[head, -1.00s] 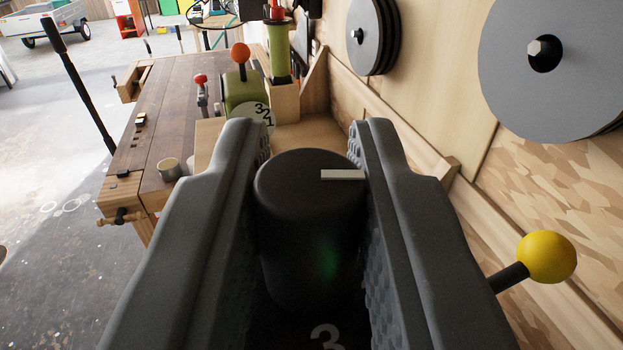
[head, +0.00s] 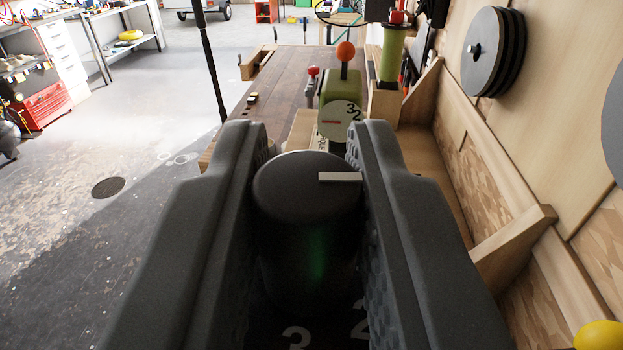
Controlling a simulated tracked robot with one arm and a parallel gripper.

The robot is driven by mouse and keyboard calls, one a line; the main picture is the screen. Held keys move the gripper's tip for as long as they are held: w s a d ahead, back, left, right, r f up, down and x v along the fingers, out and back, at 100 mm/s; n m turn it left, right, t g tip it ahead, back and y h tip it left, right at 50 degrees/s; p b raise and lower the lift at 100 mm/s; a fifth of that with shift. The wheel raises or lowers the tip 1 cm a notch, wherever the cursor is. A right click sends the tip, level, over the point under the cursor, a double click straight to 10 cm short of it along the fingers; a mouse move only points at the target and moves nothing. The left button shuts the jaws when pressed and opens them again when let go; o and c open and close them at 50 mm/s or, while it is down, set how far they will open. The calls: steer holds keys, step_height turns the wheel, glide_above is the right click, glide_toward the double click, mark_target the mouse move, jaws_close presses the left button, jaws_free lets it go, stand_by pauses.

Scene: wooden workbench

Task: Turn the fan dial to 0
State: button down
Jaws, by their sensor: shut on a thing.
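The fan dial (head: 305,215) is a black round knob with a white pointer mark on its top at the right. It stands in the middle of the head view, between the two dark grey fingers of my gripper (head: 308,145). The gripper is shut on the dial, with a finger on its left and right sides. White numbers 3 (head: 296,338) and 2 (head: 360,318) show on the dark face below the dial. The 2 is partly covered by the right finger. No 0 is visible on that face.
A green lever unit (head: 341,103) with an orange ball stands beyond the dial. A red-knobbed lever (head: 312,82) is beside it. The wooden wall with grey discs (head: 490,52) runs along the right, and a yellow ball (head: 600,336) is low right. Open floor lies left.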

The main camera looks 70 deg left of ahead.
mark_target(293, 180)
steer(key=shift+n+g+p, duration=0.4)
steer(key=shift+g+p, duration=0.2)
steer(key=shift+p, duration=0.2)
steer(key=c, duration=1.3)
jaws_free()
steer(key=shift+r, duration=0.1)
steer(key=shift+r, duration=1.5)
steer(key=shift+s+r, duration=0.15)
steer(key=shift+s+d+r+b, duration=0.25)
steer(key=shift+s+d+b, duration=0.45)
steer(key=shift+s, duration=1.85)
steer(key=shift+s+d+r+b, duration=0.3)
steer(key=shift+s+b, duration=0.55)
steer(key=shift+s, duration=1.75)
steer(key=shift+s+d+r+b, duration=0.15)
steer(key=shift+s+d+b, duration=0.55)
steer(key=shift+s, duration=1.85)
